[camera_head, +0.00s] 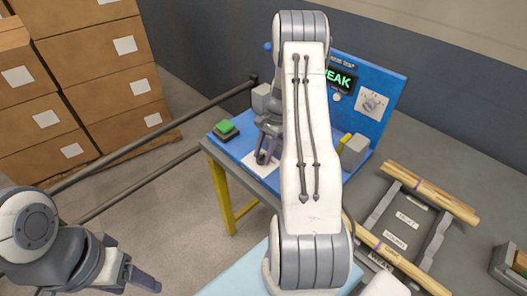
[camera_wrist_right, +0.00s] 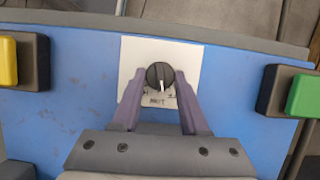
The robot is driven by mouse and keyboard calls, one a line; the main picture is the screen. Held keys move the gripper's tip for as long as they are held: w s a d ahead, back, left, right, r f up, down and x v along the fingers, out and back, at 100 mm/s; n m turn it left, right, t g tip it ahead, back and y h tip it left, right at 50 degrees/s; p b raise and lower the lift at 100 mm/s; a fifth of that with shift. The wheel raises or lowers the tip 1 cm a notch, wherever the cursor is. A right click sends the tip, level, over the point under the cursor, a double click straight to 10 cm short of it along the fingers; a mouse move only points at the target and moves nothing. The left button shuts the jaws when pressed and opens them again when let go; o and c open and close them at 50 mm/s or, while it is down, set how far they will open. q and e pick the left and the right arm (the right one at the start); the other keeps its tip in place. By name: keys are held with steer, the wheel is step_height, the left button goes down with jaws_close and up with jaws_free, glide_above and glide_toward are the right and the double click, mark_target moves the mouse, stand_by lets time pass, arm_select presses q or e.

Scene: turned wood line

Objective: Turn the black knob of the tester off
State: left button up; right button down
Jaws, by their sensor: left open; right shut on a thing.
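The blue tester (camera_head: 385,105) stands on the bench, with a back panel and a green lit display (camera_head: 342,82) partly hidden by my right arm. Its black knob (camera_wrist_right: 160,76) sits on a white plate (camera_wrist_right: 188,56) in the right wrist view. The knob's pale pointer line points down in that picture, toward a small label too small to read surely. My right gripper (camera_wrist_right: 160,84) is shut on the knob, one finger on each side. It also shows in the head view (camera_head: 266,157), where the knob is hidden. My left gripper (camera_head: 132,281) is open and empty, far from the tester.
A green button (camera_wrist_right: 303,96) and a yellow button (camera_wrist_right: 8,62) flank the knob. A dark rack with wooden rods (camera_head: 432,192) lies right of the tester. Cardboard boxes (camera_head: 85,80) are stacked at the left behind dark rails (camera_head: 150,148). The floor between is clear.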

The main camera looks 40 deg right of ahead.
steer(key=n, duration=0.2)
steer(key=n+g, duration=0.1)
steer(key=n, duration=0.1)
steer(key=n+g+h, duration=0.1)
steer(key=n, duration=0.1)
steer(key=shift+w+p, duration=0.25)
steer(key=shift+p, duration=0.1)
stand_by(0.4)
steer(key=shift+c, duration=2.1)
jaws_free()
steer(key=b+v, duration=0.1)
steer(key=v, duration=0.9)
steer(key=shift+w+r+b, duration=0.2)
steer(key=shift+b, duration=0.15)
